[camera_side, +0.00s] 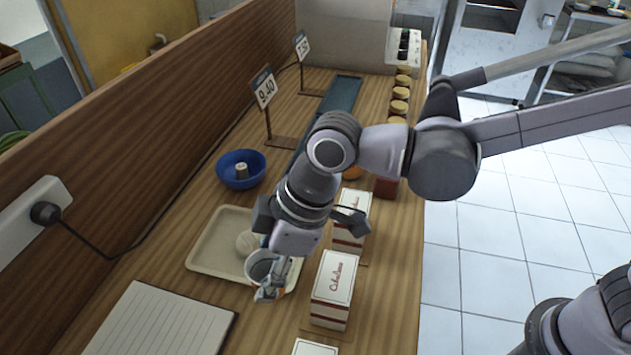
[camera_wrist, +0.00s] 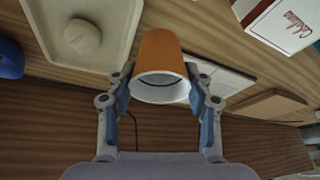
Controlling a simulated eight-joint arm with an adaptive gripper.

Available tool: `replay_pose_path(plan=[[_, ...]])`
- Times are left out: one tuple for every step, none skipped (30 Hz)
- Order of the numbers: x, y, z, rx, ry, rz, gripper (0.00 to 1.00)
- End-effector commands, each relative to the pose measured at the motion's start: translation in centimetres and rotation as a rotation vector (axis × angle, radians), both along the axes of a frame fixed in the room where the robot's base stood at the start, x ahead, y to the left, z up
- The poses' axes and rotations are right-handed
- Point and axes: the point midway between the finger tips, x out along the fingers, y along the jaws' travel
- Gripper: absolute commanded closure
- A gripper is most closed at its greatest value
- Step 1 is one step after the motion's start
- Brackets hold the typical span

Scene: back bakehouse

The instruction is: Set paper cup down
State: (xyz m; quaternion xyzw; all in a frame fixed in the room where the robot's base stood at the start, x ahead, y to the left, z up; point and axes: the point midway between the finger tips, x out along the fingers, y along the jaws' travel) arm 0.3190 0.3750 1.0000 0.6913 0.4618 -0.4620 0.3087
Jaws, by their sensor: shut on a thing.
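The paper cup is orange with a white rim. In the wrist view the cup (camera_wrist: 162,62) sits between my two fingers, its open mouth facing the camera. In the side view the cup (camera_side: 261,268) shows its dark inside near the front right corner of the beige tray (camera_side: 215,268). My gripper (camera_side: 270,292) is shut on the cup from both sides. I cannot tell whether the cup's base touches anything. In the wrist view the tray (camera_wrist: 118,60) lies left of the cup.
A pale round item (camera_side: 246,243) lies on the tray. White-and-red boxes (camera_side: 334,283) stand close on the right. A blue bowl (camera_side: 228,178) is behind the tray, and a lined pad (camera_side: 160,322) lies in front. A black cord (camera_side: 95,252) runs along the wooden back panel.

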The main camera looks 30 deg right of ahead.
Motion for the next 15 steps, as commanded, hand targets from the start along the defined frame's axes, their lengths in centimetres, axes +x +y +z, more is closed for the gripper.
replay_pose_path(plan=[[0.0, 0.0, 0.5, 0.000, 0.000, 0.000, 0.64], [0.0, 0.0, 0.8, 0.000, 0.000, 0.000, 0.64], [0.1, 0.0, 1.1, 0.000, 0.000, -0.002, 0.64], [0.2, -0.1, 1.2, 0.000, 0.000, -0.006, 0.64], [0.5, -0.2, 1.4, -0.001, 0.000, -0.013, 0.64], [1.0, -0.3, 1.6, -0.001, 0.000, -0.028, 0.64], [1.5, -0.5, 1.7, -0.002, 0.000, -0.043, 0.64], [2.2, -0.7, 1.8, -0.003, 0.002, -0.064, 0.64], [3.3, -1.1, 1.9, -0.004, 0.003, -0.096, 0.64], [4.3, -1.5, 1.9, -0.006, 0.003, -0.124, 0.64], [5.4, -1.9, 2.0, -0.008, 0.004, -0.157, 0.64], [6.9, -2.6, 2.0, -0.009, 0.006, -0.204, 0.64], [8.2, -3.2, 2.0, -0.010, 0.007, -0.242, 0.64], [9.4, -3.8, 2.0, -0.011, 0.009, -0.281, 0.64], [11.1, -4.8, 2.1, -0.013, 0.009, -0.333, 0.64]])
